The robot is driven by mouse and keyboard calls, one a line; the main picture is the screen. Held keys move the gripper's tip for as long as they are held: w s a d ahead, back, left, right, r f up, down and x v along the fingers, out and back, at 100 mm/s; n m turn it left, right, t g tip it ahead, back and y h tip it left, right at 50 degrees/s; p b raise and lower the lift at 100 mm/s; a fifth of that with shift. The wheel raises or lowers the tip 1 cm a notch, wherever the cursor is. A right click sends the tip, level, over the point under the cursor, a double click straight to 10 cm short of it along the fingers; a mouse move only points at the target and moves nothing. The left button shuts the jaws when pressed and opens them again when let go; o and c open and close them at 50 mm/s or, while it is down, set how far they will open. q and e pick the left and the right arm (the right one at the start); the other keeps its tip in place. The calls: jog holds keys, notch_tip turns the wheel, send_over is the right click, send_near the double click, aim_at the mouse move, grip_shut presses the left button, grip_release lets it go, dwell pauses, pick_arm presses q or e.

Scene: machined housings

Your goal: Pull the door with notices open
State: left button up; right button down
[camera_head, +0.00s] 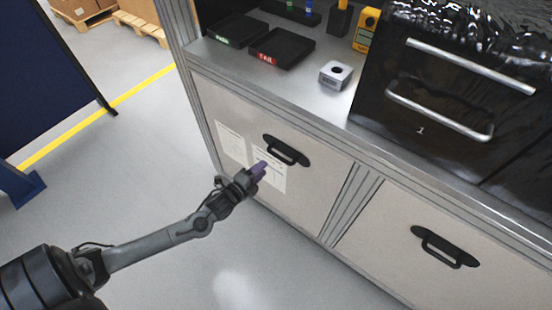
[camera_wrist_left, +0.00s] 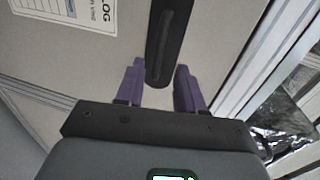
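The door with notices (camera_head: 318,190) is the left pale cabinet front under the worktop and looks closed. Two white notices (camera_head: 231,143) are on it, and part of one (camera_wrist_left: 68,14) shows in the left wrist view. Its black handle (camera_head: 288,151) is near the upper middle of the door. My left gripper (camera_head: 260,170) has purple fingers and is just below and left of the handle. In the left wrist view the fingers are apart, with the handle (camera_wrist_left: 168,40) lying between them in the picture. I cannot tell whether they touch it. My right gripper is out of view.
A second pale front (camera_head: 390,235) with a black handle (camera_head: 444,247) is to the right. Above, the worktop holds black trays (camera_head: 281,48), a metal block (camera_head: 336,74) and a glossy black unit (camera_head: 400,75) with bar handles. The floor before the door is clear.

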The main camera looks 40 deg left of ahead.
aim_at(277, 155)
pick_arm(q)
jog(key=b+x, duration=0.2)
jog(key=x, duration=0.8)
jog(key=shift+d, duration=0.1)
grip_shut()
